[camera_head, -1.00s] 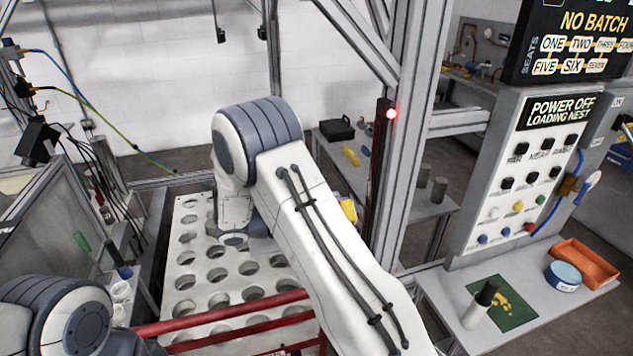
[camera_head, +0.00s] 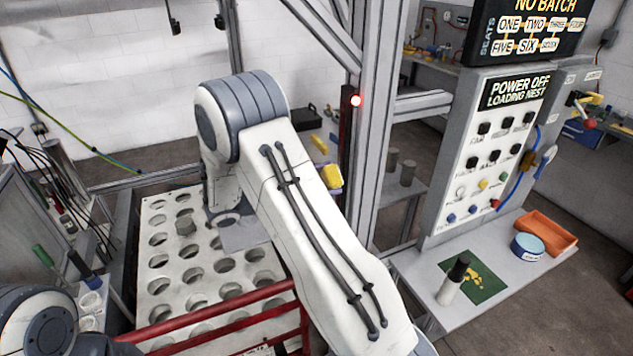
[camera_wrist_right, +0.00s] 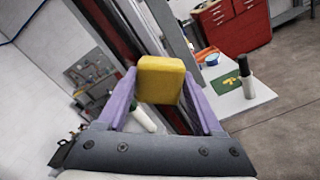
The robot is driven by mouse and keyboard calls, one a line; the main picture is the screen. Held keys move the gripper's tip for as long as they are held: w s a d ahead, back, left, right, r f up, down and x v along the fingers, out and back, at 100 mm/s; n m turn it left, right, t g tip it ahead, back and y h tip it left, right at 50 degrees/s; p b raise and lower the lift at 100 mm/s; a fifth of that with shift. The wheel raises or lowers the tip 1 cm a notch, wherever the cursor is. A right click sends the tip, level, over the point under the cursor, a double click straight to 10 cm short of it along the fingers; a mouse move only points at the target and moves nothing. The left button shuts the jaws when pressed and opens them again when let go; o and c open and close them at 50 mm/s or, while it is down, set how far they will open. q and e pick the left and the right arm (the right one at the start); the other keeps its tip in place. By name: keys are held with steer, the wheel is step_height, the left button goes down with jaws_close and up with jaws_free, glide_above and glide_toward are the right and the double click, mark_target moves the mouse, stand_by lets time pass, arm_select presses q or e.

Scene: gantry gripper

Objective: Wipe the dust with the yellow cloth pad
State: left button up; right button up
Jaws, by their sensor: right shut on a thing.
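The yellow cloth pad (camera_wrist_right: 160,82) is held between the purple fingers of my right gripper (camera_wrist_right: 159,88) in the right wrist view.
A white bottle with a black top (camera_head: 452,284) stands at the plate's left edge. A blue round tub (camera_head: 527,247) and an orange tray (camera_head: 547,234) are behind it. A metal post (camera_head: 377,130) and red rails (camera_head: 220,315) stand near my right arm, beside the holed rack (camera_head: 158,285).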

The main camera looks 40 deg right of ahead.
steer(key=shift+x, duration=1.1)
stand_by(0.6)
steer(key=shift+w+d, duration=0.15)
steer(key=shift+w, duration=0.55)
steer(key=shift+w+d, duration=0.2)
steer(key=shift+w, duration=0.55)
steer(key=shift+s+a+f+b, duration=0.1)
steer(key=shift+f+b, duration=0.8)
steer(key=shift+f, duration=0.4)
steer(key=shift+s+a, duration=0.2)
steer(key=shift+s, duration=1.15)
steer(key=shift+f+b, duration=1.05)
steer(key=shift+f, duration=0.3)
steer(key=shift+w+d+r, duration=0.1)
steer(key=shift+w+d, duration=0.15)
steer(key=shift+w, duration=0.7)
steer(key=shift+w+d, duration=0.25)
steer(key=shift+w, duration=0.75)
steer(key=shift+w+d+r, duration=0.1)
steer(key=shift+w+d, duration=0.2)
steer(key=shift+w, duration=0.65)
